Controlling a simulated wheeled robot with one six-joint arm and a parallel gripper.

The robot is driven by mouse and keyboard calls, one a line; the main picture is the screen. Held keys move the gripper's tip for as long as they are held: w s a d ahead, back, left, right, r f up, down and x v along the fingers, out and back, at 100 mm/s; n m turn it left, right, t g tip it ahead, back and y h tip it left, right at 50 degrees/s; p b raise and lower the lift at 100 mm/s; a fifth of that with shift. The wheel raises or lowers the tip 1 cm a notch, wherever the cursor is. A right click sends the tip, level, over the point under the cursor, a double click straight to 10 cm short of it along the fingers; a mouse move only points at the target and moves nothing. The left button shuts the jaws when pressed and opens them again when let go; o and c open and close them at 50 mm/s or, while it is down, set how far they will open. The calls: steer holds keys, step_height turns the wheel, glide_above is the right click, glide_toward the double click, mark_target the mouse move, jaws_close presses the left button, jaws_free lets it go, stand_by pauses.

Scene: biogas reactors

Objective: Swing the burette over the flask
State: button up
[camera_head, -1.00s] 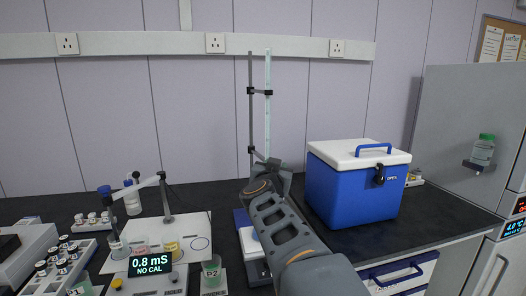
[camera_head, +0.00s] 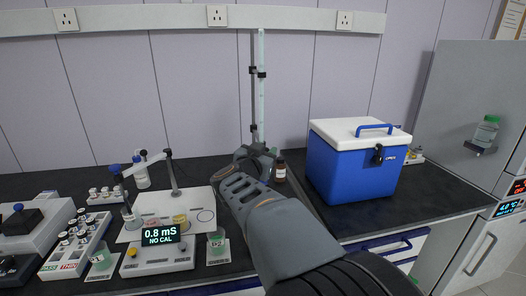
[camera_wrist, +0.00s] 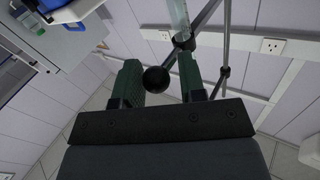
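The burette (camera_head: 262,85) is a tall, pale, upright tube close to the right of a dark stand rod (camera_head: 252,95), held by black clamps. In the wrist view the burette (camera_wrist: 181,14) runs out at the top, beside the rod (camera_wrist: 226,45). My gripper (camera_wrist: 162,75) has its green fingers apart. A black ball knob (camera_wrist: 156,80) shows between them, close to the left finger with a gap at the right one. In the head view my gripper (camera_head: 257,155) is at the lower stand and hides the burette's lower end. I cannot see the flask; my arm covers the stand's base.
A blue cooler (camera_head: 355,170) with a white lid stands right of the stand. A meter (camera_head: 160,240), a cup (camera_head: 216,241) and a vial rack (camera_head: 75,245) fill the left bench.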

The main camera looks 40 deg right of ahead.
steer(key=shift+o, duration=1.2)
steer(key=shift+s+a, duration=0.1)
steer(key=shift+a, duration=0.25)
steer(key=v, duration=1.3)
steer(key=shift+p, duration=0.4)
steer(key=shift+s, duration=0.1)
